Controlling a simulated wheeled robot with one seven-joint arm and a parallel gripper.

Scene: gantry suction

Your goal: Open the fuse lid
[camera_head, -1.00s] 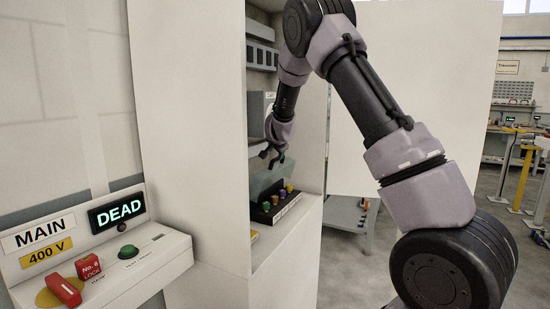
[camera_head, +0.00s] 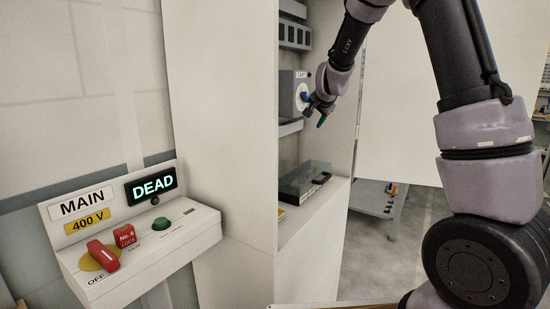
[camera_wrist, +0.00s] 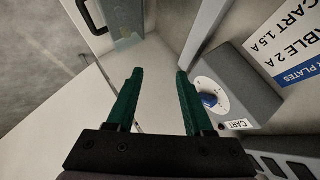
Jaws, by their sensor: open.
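The fuse tray (camera_head: 292,196) sits on the cabinet's lower ledge. Its see-through grey lid (camera_head: 306,177) appears to lie down flat over it, with a dark handle (camera_head: 322,178) at the right end. Part of the tray and lid also shows at the top left of the wrist view (camera_wrist: 127,22). My gripper (camera_head: 322,118) is above the tray, beside a grey box. In the wrist view its green fingers (camera_wrist: 157,73) are apart, with nothing between them. Coloured fuses are not discernible now.
The grey CART box (camera_head: 290,95) has a blue knob (camera_wrist: 209,101) close to my right finger in the wrist view. A labelled plate (camera_wrist: 292,45) lies beyond it. The cabinet's side wall (camera_head: 222,130) stands left. The front-left panel (camera_head: 140,245) reads DEAD.

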